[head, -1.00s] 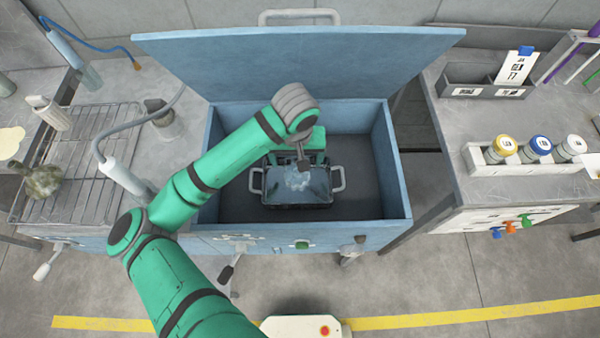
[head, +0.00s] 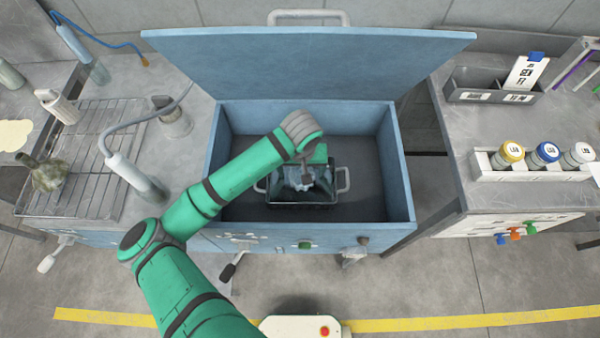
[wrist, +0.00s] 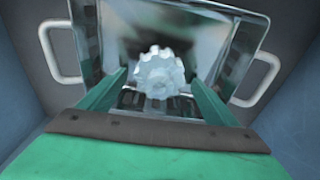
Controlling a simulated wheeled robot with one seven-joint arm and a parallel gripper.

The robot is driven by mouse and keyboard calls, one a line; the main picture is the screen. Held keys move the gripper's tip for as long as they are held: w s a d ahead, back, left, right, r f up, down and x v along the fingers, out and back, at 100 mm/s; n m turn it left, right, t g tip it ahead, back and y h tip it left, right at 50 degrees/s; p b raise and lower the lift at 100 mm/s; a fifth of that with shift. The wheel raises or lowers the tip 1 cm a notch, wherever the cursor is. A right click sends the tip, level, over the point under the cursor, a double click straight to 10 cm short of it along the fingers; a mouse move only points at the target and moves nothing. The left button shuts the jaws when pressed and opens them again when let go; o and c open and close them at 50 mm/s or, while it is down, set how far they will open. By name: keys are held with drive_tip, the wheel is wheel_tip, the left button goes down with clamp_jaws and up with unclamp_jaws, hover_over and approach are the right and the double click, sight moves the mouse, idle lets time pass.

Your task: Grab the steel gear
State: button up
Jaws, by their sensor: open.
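The steel gear (wrist: 160,73) is a pale, toothed metal piece in the wrist view. It sits in a handled basket (wrist: 250,30) with dark slotted strips and a shiny inside. My gripper (wrist: 160,88) is open, with one green finger on each side of the gear, apart from it as far as I can see. In the head view, my gripper (head: 306,182) reaches down over the basket (head: 333,200), and the gear is hard to make out behind it.
The basket stands in a deep blue bin (head: 398,185) with its lid (head: 310,65) raised. Bin walls surround my gripper. A wire rack (head: 95,165) stands left. At right are capped bottles in a white holder (head: 490,172) and a grey tray (head: 470,88).

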drive_tip(key=shift+s+d, duration=0.1)
drive_tip(key=c, duration=1.8)
drive_tip(key=shift+o, duration=0.2)
drive_tip(key=shift+r, duration=0.15)
